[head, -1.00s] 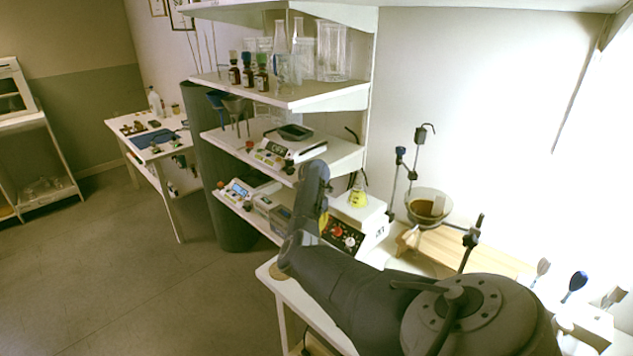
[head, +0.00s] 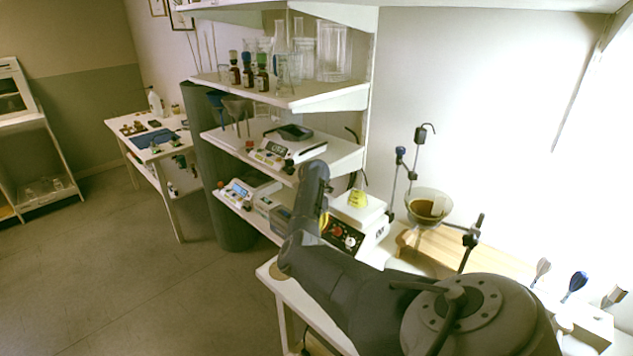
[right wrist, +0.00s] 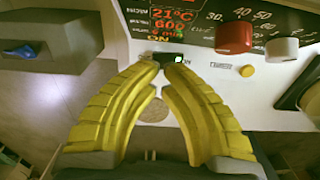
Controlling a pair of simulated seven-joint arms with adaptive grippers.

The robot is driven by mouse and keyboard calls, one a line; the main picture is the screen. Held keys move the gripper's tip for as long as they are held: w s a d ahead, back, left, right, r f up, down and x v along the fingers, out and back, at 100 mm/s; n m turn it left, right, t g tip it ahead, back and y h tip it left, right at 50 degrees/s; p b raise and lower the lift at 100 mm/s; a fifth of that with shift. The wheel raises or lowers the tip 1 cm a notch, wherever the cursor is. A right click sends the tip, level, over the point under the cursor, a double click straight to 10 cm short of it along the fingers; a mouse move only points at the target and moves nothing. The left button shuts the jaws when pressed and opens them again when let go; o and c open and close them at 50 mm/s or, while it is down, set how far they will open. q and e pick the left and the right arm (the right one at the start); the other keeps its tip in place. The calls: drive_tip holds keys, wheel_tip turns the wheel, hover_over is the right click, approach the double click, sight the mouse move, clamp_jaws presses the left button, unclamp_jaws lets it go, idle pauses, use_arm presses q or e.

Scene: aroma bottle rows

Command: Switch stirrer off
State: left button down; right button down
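A small dark switch (right wrist: 165,58) with a light spot sits below the display. My right gripper (right wrist: 162,68) has its yellow fingertips drawn together just at this switch, with nothing visibly held; contact is unclear. In the head view my arm mostly hides the gripper. My left gripper is out of view.
Shelves with bottles (head: 247,70), glassware and a balance (head: 285,148) stand behind my right arm. A glass bowl of brown contents (head: 428,206) hangs on a stand to the right of the stirrer. An amber button (right wrist: 246,71) sits right of the switch.

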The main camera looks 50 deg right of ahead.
drive_tip(key=shift+f, duration=2.15)
idle(1.7)
drive_tip(key=shift+r, duration=3.5)
